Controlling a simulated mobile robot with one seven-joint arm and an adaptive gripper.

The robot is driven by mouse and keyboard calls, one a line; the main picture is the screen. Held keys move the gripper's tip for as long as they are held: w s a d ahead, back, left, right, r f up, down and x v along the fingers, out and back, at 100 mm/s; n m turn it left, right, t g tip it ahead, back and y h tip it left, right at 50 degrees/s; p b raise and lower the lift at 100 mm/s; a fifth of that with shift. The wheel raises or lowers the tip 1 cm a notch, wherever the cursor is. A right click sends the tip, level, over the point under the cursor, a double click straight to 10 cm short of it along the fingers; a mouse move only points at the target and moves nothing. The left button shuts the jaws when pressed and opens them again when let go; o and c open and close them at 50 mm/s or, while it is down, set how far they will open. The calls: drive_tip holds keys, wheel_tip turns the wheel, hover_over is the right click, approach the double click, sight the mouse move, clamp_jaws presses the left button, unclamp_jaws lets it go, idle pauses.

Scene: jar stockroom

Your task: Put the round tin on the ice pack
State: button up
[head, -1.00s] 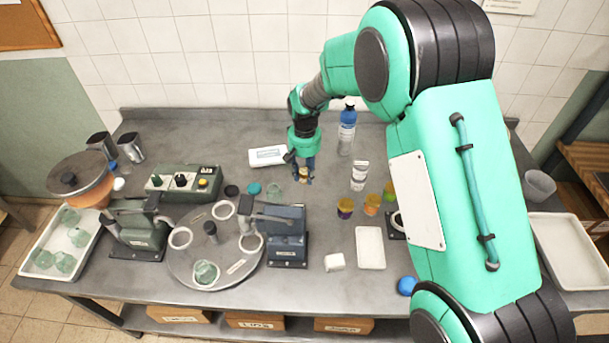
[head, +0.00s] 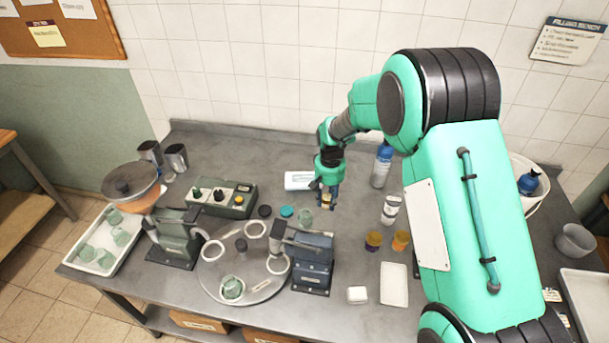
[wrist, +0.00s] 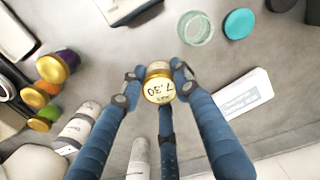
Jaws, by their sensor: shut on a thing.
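The round tin (wrist: 158,88) has a gold lid marked "7.30". It is held between the blue fingers of my gripper (wrist: 156,80), which is shut on it. In the head view my gripper (head: 328,198) holds the tin (head: 327,204) low over the bench; I cannot tell the exact gap below it. The ice pack, a flat white slab with a pale printed label (head: 299,180), lies on the bench just left of and behind my gripper. In the wrist view the ice pack (wrist: 240,104) lies to the right of the tin, apart from it, with its top bare.
A glass jar (wrist: 196,29) and a turquoise lid (wrist: 239,23) stand near the gripper. A blue-capped bottle (head: 382,166), a white labelled container (head: 391,209) and small lidded jars (head: 373,240) are to the right. A control box (head: 222,197) stands to the left.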

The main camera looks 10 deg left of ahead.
drive_tip(key=w+a+f+n+p, duration=0.1)
drive_tip(key=a+p, duration=0.5)
drive_tip(key=shift+f+n, duration=0.2)
drive_tip(key=shift+n, duration=0.1)
drive_tip(key=shift+w, duration=0.1)
drive_tip(key=p, duration=0.2)
hover_over(302, 183)
drive_tip(key=shift+f, duration=0.7)
drive_tip(key=shift+f, duration=0.1)
idle(0.4)
drive_tip(key=shift+f, duration=1.65)
drive_tip(key=shift+f, duration=0.15)
drive_tip(key=o, duration=1.2)
drive_tip(key=shift+c, duration=0.2)
